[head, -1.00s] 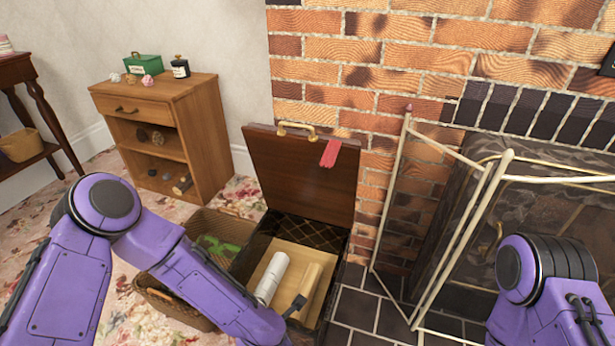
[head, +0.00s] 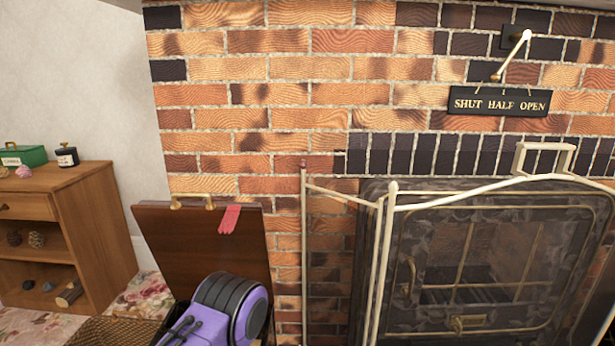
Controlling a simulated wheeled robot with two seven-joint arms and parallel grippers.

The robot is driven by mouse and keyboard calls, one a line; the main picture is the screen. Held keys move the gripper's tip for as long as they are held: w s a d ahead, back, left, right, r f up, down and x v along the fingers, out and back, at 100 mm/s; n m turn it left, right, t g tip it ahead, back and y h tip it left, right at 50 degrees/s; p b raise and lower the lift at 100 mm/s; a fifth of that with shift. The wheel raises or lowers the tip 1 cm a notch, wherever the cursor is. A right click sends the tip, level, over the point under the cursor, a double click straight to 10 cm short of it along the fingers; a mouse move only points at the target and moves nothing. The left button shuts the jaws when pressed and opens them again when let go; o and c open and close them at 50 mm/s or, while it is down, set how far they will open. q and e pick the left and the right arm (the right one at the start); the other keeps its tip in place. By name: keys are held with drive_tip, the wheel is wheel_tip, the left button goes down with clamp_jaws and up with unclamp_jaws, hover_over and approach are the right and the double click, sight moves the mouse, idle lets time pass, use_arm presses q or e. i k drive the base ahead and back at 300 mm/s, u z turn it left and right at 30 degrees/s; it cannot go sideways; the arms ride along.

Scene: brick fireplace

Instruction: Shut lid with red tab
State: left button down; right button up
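The dark brown wooden lid (head: 175,250) stands raised, nearly upright, before the brick wall at the lower left of the head view. A red tab (head: 229,219) hangs over its top edge at the right. A brass handle (head: 193,203) sits on the same edge, left of the tab. A purple link of one of my arms covers the lid's lower right part; I cannot tell which arm it is. The box below the lid is mostly hidden by this link and the lower picture edge. Neither of my grippers is in view.
A cream-framed fire screen (head: 383,262) stands right of the lid, before the glazed stove (head: 480,270). A wicker basket (head: 115,331) lies low at the left, near a wooden cabinet (head: 85,215). A sign (head: 499,101) reading "SHUT HALF OPEN" hangs below a wall lever (head: 510,56).

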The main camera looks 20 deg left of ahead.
sight(190, 241)
drive_tip(key=z, duration=1.1)
drive_tip(key=k, duration=0.95)
drive_tip(key=u, duration=1.25)
drive_tip(key=i, duration=0.5)
